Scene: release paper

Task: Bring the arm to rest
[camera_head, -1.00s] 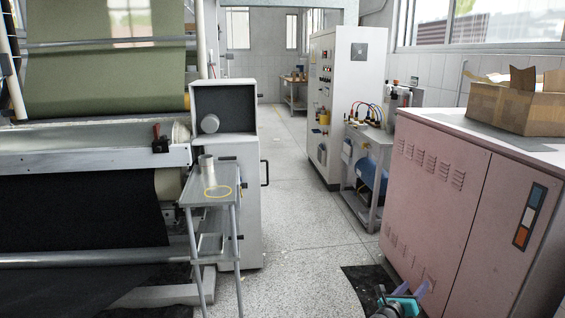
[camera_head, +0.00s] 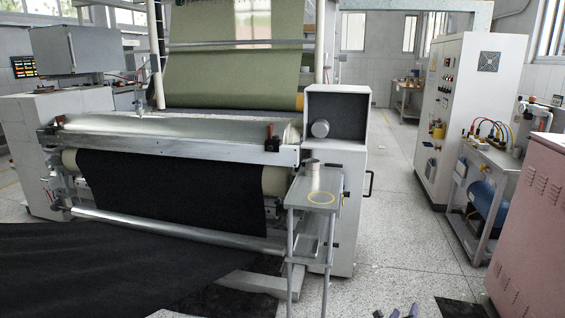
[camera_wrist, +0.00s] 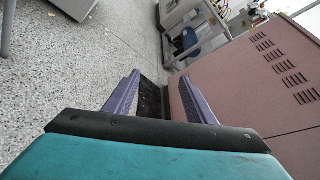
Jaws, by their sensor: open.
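My gripper (camera_wrist: 160,84) is open and empty in the wrist view, its two purple fingers spread apart over the speckled floor. The pink cabinet (camera_wrist: 262,85) stands just beyond and to the right of the fingers. In the head view only the purple tips of my gripper (camera_head: 398,311) show at the bottom edge, right of centre; the rest of the arm is out of that view.
The fabric machine (camera_head: 170,140) with green and black cloth fills the left. The pink cabinet (camera_head: 528,200) is at the right edge. The floor aisle (camera_head: 395,215) between is clear.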

